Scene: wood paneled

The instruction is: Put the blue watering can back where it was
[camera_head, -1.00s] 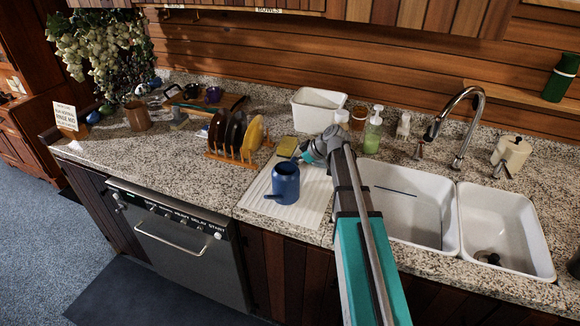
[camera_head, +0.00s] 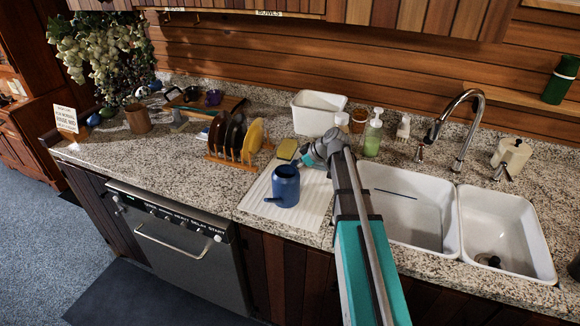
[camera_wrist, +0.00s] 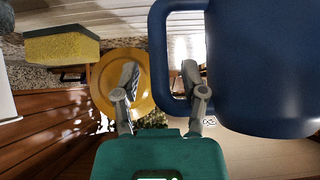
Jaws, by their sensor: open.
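The blue watering can (camera_head: 286,187) stands upright on a white ribbed draining mat (camera_head: 309,212) left of the sink. Its short spout points to the lower left in the head view. My gripper (camera_head: 308,157) is at the can's far right side, low over the mat. In the wrist view the can (camera_wrist: 268,65) fills the right side. My gripper (camera_wrist: 162,85) is open there, with the handle's bar between its fingers. One finger shows in the handle's opening, the other outside it. I cannot tell whether either finger touches the handle.
A yellow sponge (camera_head: 287,148) lies close behind the can. A wooden rack (camera_head: 232,160) with plates stands to the left. A white tub (camera_head: 317,112) and a soap bottle (camera_head: 372,135) stand behind. The double sink (camera_head: 405,205) is to the right. Counter (camera_head: 130,165) at left is fairly clear.

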